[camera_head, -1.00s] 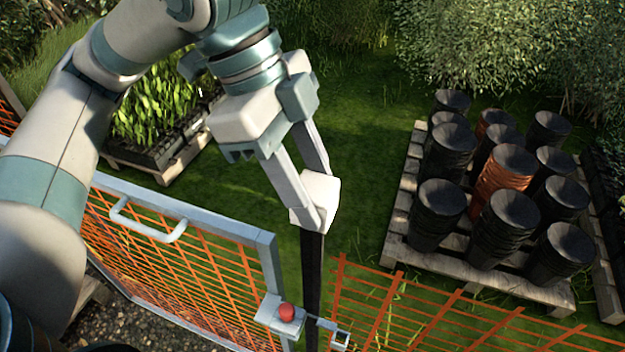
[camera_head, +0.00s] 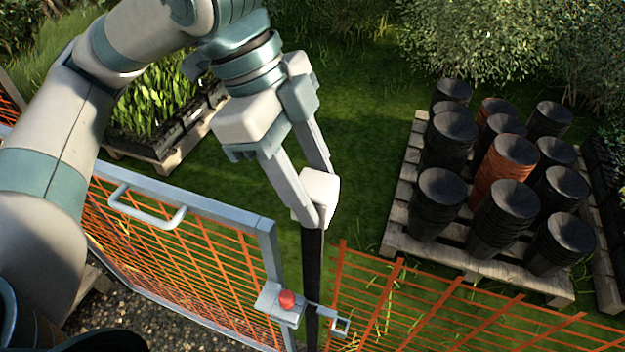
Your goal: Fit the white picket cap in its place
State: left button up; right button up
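The white picket cap (camera_head: 319,187) is a small white block at the top of the dark post (camera_head: 312,275). My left gripper (camera_head: 318,190) comes down from above with one finger on each side of the cap and is shut on it. The near finger hides part of the cap's left side and lower edge. The cap appears to touch the post top, but I cannot tell whether it is fully seated. My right gripper is not in view.
A grey-framed gate (camera_head: 268,240) with orange mesh stands left of the post, with a latch and red knob (camera_head: 287,299). Orange mesh fencing (camera_head: 430,300) runs right. A pallet (camera_head: 395,230) bears stacked black and orange pots. Another pallet with plants (camera_head: 150,158) stands behind the gate.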

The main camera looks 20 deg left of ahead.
pick_arm(q)
jog(key=shift+o, duration=1.3)
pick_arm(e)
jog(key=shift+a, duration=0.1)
pick_arm(q)
jog(key=shift+r, duration=0.15)
jog(key=shift+a+r, duration=0.3)
jog(key=shift+r, duration=0.25)
jog(key=b+v, duration=0.1)
jog(key=v, duration=1.5)
jog(key=shift+b, duration=0.35)
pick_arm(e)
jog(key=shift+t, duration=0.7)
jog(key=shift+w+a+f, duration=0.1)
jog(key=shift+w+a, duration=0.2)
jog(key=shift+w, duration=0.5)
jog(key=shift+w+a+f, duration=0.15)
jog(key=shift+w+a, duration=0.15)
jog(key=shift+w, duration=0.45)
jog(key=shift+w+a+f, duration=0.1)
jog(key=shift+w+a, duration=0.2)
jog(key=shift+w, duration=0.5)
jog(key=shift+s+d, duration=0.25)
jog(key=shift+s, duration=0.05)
